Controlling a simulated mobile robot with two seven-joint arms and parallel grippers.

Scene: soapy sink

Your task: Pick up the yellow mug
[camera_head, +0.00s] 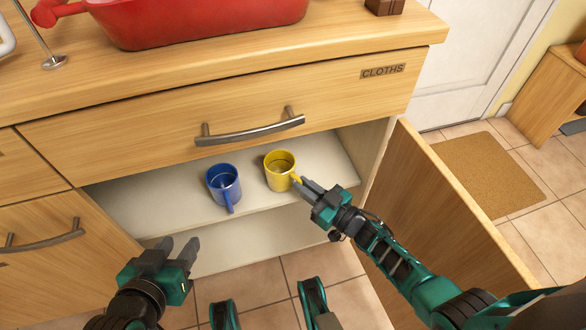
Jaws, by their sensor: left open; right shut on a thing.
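The yellow mug (279,172) stands upright on the white cupboard shelf, with its handle toward the lower right. My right gripper (308,184) reaches in from the right, and its fingers are shut on the mug's handle. Part of the handle is hidden by the fingers. The mug looks to be resting on the shelf, though I cannot tell for certain. My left gripper (178,249) is open and empty, in front of the cupboard at the lower left.
A blue mug (223,186) stands left of the yellow mug on the shelf (140,207). The drawer marked CLOTHS (340,92) is shut above. The open cupboard door (440,215) stands right of my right arm. A red basin (200,22) sits on the countertop (350,38).

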